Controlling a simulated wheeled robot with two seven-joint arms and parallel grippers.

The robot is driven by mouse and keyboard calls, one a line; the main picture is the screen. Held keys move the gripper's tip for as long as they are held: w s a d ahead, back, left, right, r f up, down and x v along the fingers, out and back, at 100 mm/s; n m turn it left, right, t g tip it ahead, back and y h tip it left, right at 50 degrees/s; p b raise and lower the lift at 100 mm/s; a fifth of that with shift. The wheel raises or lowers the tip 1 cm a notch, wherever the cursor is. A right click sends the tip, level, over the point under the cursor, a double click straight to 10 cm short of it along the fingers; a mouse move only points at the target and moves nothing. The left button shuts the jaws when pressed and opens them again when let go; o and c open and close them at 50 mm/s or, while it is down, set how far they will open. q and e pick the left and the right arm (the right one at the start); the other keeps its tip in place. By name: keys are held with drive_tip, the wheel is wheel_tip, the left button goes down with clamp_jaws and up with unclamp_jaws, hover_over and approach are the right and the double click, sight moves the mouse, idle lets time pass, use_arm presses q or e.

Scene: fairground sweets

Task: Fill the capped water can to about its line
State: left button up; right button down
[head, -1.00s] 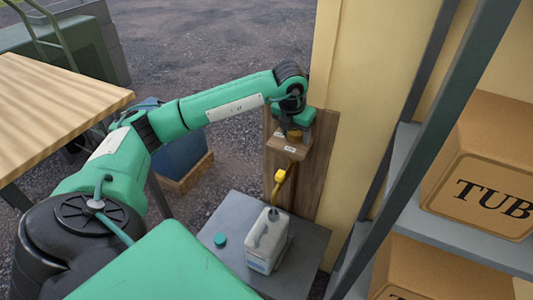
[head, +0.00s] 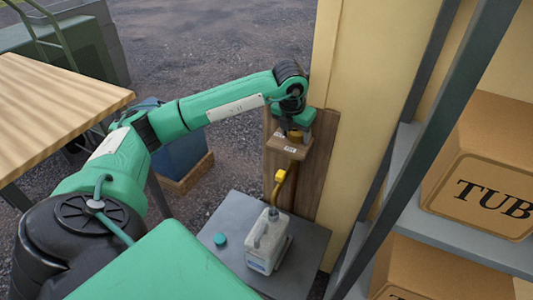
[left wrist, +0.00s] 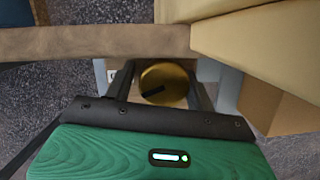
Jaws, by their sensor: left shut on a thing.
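The pale, translucent water can (head: 264,247) stands upright on a grey stand, its neck under the tap's spout. A teal cap (head: 221,239) lies on the stand to the can's left, so the can's mouth looks uncapped. The tap has a yellow part and a hanging spout (head: 281,181) below a wooden block. My left gripper (head: 295,134) is shut on the brass tap knob above it. In the left wrist view the round knob (left wrist: 163,84), with a dark mark, sits between the fingers. The water level and the can's line are too small to tell. My right gripper is not in view.
The grey stand (head: 222,262) has bare room around the cap. A wooden post board (head: 309,184) backs the tap. Shelves with brown tubs boxes (head: 485,180) stand at right. A wooden table (head: 50,110) is at left, with a blue container (head: 184,153) behind my arm.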

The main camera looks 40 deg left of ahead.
use_arm(q)
drive_tip(key=shift+s+d+f, duration=0.15)
drive_tip(key=shift+d+f, duration=0.05)
